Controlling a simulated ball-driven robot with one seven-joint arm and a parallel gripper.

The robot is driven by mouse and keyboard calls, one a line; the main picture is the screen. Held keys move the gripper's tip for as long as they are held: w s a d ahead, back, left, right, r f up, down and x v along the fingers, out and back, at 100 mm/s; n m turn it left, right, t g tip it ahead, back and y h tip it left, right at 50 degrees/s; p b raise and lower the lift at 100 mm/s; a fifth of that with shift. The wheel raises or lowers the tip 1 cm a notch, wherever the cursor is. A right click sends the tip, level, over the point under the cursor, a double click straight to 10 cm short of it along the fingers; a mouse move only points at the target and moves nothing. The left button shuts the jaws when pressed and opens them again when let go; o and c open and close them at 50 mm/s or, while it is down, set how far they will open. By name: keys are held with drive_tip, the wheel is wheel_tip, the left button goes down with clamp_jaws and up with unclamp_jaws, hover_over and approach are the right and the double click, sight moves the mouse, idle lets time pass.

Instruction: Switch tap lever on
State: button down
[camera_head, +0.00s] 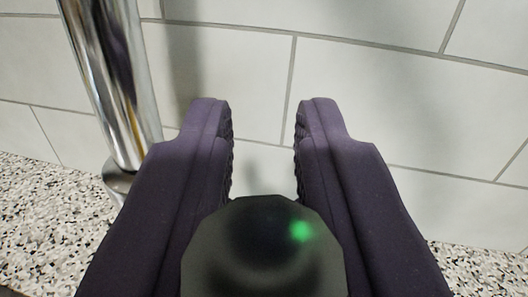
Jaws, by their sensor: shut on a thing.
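My gripper (265,115) reaches forward with two dark purple fingers. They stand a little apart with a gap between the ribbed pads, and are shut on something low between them. A dark rounded piece with a green light covers the lower middle of the view and hides the grip. The tap lever cannot be made out; what I hold is taken to be it. A shiny chrome tap column (108,75) stands upright, leaning slightly in the view, left of my gripper. Its round base is partly behind my left finger.
A wall of pale tiles (225,65) with grey joints rises close behind my fingertips. A speckled black and white counter (48,210) lies at the lower left and shows again at the lower right. The wall right of my gripper is bare.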

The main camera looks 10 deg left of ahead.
drive_tip(key=shift+s+f+t+b, duration=0.15)
drive_tip(key=shift+f+t+b, duration=0.2)
drive_tip(key=shift+b, duration=0.3)
drive_tip(key=shift+s+t+b, duration=0.3)
drive_tip(key=shift+t+b, duration=0.05)
drive_tip(key=shift+b, duration=0.5)
drive_tip(key=shift+r, duration=0.1)
drive_tip(key=c, duration=1.1)
unclamp_jaws()
drive_tip(key=shift+r, duration=0.1)
